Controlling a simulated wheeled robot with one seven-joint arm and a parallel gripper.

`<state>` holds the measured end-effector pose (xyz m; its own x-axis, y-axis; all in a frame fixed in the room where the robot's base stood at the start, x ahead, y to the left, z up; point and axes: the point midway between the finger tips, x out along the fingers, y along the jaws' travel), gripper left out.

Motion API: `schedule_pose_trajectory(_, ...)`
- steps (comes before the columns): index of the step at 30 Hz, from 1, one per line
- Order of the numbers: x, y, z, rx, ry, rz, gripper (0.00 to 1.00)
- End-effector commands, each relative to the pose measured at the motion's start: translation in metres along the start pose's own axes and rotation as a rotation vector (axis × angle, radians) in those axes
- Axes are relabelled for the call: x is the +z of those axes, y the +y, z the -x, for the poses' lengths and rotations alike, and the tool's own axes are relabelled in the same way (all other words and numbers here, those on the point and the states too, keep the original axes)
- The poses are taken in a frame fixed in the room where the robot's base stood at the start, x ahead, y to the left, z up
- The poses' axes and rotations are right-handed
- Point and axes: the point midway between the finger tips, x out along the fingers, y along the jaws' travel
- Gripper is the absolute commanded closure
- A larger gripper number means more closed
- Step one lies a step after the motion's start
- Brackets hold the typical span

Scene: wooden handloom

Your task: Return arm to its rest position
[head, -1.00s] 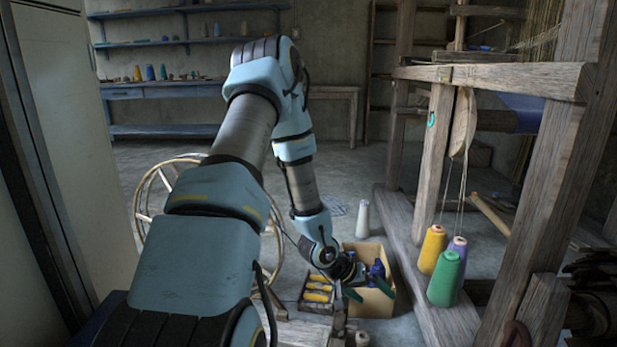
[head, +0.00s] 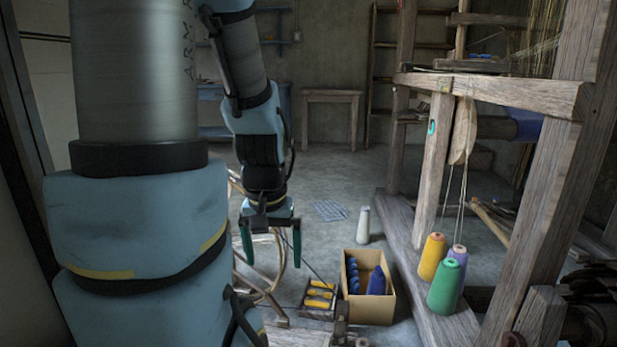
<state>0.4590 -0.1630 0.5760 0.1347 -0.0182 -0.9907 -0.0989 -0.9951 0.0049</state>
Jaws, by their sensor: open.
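My gripper (head: 271,248) hangs in the middle left of the head view, pointing down. Its two green-tipped fingers are spread apart with nothing between them. It is above the floor, up and to the left of the cardboard box (head: 370,312). My arm fills the left side of the view and is bent, with its forearm coming down to the gripper. The box is open and holds blue items (head: 376,281).
A wooden loom frame (head: 440,150) stands at the right, with yellow (head: 432,257), purple and green cones on its beam. A small tray (head: 319,298) with yellow-handled items sits beside the box. A white cone (head: 363,225) stands behind. A wooden wheel is partly hidden by my arm.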

Motion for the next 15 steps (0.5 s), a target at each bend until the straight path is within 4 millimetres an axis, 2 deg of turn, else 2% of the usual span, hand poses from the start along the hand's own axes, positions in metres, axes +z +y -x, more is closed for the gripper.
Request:
schedule_pose_trajectory(1, -0.003, 0.000, 0.020, 0.000, 0.000, 0.000, 0.00)
schedule_pose_trajectory(8, -0.011, 0.000, 0.071, -0.001, 0.001, 0.000, 0.00)
schedule_pose_trajectory(15, -0.021, 0.001, 0.147, -0.001, 0.002, -0.001, 0.00)
